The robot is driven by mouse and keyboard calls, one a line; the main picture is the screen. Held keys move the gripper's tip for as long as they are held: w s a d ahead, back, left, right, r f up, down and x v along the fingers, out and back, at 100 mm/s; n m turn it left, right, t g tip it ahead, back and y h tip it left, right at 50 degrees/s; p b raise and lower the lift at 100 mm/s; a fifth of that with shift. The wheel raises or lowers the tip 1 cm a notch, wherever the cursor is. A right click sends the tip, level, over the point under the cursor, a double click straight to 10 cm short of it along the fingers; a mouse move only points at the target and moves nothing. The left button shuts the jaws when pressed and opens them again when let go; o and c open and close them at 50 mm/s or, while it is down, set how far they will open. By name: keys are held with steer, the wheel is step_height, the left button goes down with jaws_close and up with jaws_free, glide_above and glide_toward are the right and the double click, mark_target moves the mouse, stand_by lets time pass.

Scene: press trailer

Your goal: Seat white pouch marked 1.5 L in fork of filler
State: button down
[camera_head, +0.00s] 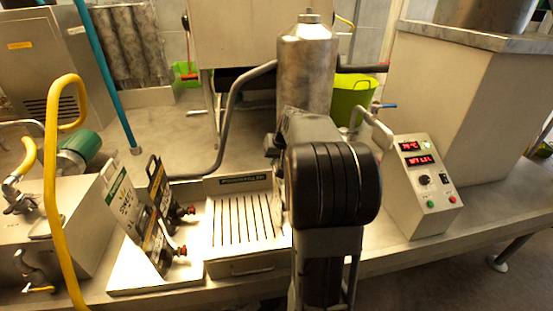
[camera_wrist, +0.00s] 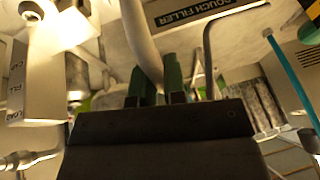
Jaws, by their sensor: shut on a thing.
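My gripper (camera_wrist: 158,88) has green fingers in the wrist view, closed on a pale, curved, thin shape that looks like the white pouch (camera_wrist: 143,35) seen edge-on. Its 1.5 L marking cannot be read. In the head view, my arm hides the gripper and the held pouch. The filler has a steel cylinder (camera_head: 306,75) and a slotted drip tray (camera_head: 238,218); its name plate (camera_wrist: 210,10) shows close by in the wrist view. My arm stands in front of the filler's right side. The fork is hidden or cannot be made out, so whether the pouch touches it cannot be told.
A control box (camera_head: 420,185) with red digits stands right. A yellow hose (camera_head: 52,190) runs at far left. A green bucket (camera_head: 350,98) stands behind.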

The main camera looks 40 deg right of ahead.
steer(key=c, duration=1.1)
jaws_free()
steer(key=v, duration=1.4)
steer(key=shift+b, duration=0.4)
steer(key=s+a+f+n, duration=0.2)
steer(key=s+a+f, duration=0.2)
steer(key=a, duration=0.3)
steer(key=s+a+f+n, duration=0.1)
steer(key=s+a+f, duration=0.3)
steer(key=a+f, duration=0.2)
steer(key=s+a+f+n+g, duration=0.1)
steer(key=s+a+f, duration=0.3)
steer(key=a, duration=0.6)
steer(key=shift+f+n, duration=0.55)
steer(key=shift+n, duration=0.25)
